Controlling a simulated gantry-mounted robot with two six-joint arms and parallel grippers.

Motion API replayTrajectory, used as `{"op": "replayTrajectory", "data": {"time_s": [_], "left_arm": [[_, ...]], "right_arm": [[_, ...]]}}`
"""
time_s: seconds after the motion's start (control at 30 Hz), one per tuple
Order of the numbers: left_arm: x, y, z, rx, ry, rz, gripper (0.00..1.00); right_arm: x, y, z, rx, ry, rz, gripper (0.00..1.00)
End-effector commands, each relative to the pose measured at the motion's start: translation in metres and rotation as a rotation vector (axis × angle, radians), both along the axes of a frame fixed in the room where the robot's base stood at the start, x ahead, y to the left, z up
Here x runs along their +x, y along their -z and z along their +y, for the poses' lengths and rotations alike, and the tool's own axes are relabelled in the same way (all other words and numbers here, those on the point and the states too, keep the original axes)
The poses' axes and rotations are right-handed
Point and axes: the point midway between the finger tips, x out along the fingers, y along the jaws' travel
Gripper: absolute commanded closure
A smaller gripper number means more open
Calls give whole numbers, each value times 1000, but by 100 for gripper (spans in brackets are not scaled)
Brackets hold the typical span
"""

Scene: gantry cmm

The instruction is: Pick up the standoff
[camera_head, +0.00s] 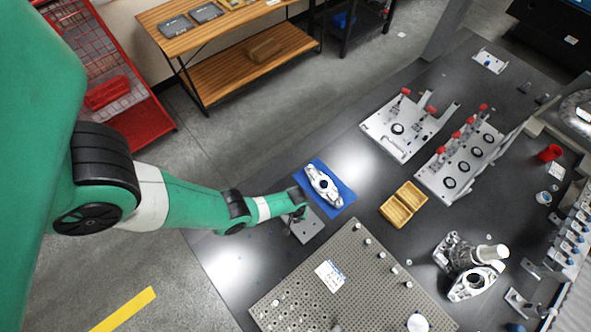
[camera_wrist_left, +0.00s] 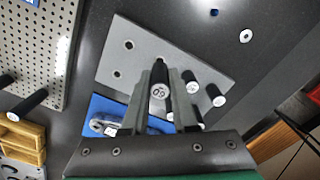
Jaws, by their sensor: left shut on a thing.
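In the left wrist view, a black standoff (camera_wrist_left: 158,84) with a pale numbered end is between the two fingers of my left gripper (camera_wrist_left: 164,90), which is shut on it. Several similar standoffs (camera_wrist_left: 190,83) stand beside it on a grey plate (camera_wrist_left: 125,62) with holes. I cannot tell whether the held standoff still touches the plate. In the head view, my left gripper (camera_head: 296,214) is over the far-left part of the same plate (camera_head: 310,228), and the held standoff is too small to make out. My right gripper is out of view.
A blue mat (camera_head: 346,197) with a silver metal part (camera_head: 323,184) lies right beside the plate. A perforated board (camera_head: 300,290) with small posts is in front. A yellow box (camera_head: 403,204) and white fixtures (camera_head: 410,125) stand farther right. Dark table is bare between them.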

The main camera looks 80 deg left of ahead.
Motion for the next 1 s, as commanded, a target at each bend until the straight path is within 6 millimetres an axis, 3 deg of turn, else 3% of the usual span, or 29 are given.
{"op": "replayTrajectory", "data": {"time_s": [0.03, 0.27, 0.4, 0.53, 1.0], "left_arm": [[-7, -20, -3, 0, 0, 1, 100], [-50, -79, -21, -1, 1, 3, 100], [-89, -87, -38, -1, 2, 4, 100], [-112, -96, -48, 0, 1, 1, 100], [-139, -97, -58, -1, 31, 4, 100]], "right_arm": [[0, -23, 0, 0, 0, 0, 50], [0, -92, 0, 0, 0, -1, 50], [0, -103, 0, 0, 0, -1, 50], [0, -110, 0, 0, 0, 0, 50], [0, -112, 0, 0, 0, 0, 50]]}}
